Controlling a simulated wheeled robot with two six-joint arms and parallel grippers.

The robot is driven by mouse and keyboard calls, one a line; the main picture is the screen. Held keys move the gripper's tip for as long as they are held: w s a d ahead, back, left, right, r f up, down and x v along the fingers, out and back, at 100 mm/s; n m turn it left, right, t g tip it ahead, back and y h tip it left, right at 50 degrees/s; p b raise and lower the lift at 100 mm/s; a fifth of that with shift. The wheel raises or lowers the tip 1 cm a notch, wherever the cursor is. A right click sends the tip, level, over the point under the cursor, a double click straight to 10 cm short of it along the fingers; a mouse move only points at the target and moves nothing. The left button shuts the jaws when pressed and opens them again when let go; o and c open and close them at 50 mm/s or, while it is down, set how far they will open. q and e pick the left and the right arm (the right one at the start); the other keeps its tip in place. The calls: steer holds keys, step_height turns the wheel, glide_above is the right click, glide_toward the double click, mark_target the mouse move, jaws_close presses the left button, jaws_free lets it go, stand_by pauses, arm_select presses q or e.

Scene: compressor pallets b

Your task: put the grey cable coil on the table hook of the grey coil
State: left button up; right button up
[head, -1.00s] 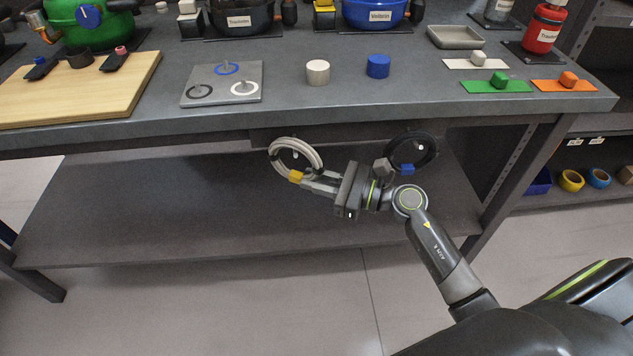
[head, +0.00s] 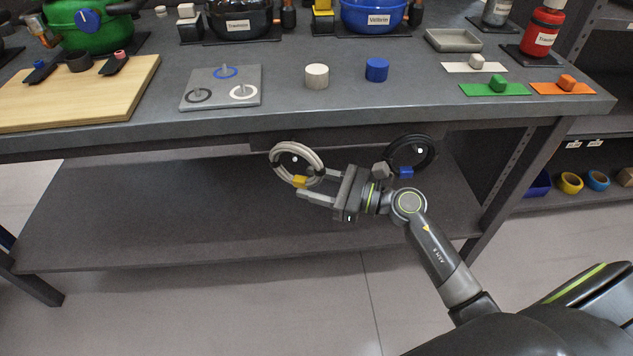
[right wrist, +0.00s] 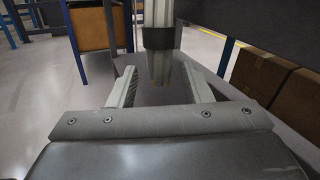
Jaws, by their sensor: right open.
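The grey cable coil (head: 277,163), a pale ring with a yellow tag (head: 300,182), is below the table's front edge. The small white tip of a hook (head: 295,158) shows inside its ring, so the coil appears to hang there. My right gripper (head: 318,184) is open, with its fingers on either side of the coil's lower right part near the tag. In the right wrist view, a pale upright piece with a dark band (right wrist: 158,38), probably the coil edge-on, stands between and beyond the spread fingers (right wrist: 160,88). My left gripper is out of view.
A black coil (head: 434,152) with a blue tag hangs on another hook to the right, just behind my right wrist. The table (head: 350,112) is above the gripper, and a lower shelf (head: 180,210) lies beneath. A board with several ring-marked pegs (head: 215,97) lies on the tabletop.

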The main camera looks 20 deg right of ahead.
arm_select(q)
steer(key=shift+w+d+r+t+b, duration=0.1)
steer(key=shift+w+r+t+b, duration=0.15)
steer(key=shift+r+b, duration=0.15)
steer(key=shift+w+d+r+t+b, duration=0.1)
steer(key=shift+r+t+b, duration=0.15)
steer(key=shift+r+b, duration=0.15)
arm_select(e)
steer(key=v, duration=1.7)
steer(key=shift+s+d, duration=0.2)
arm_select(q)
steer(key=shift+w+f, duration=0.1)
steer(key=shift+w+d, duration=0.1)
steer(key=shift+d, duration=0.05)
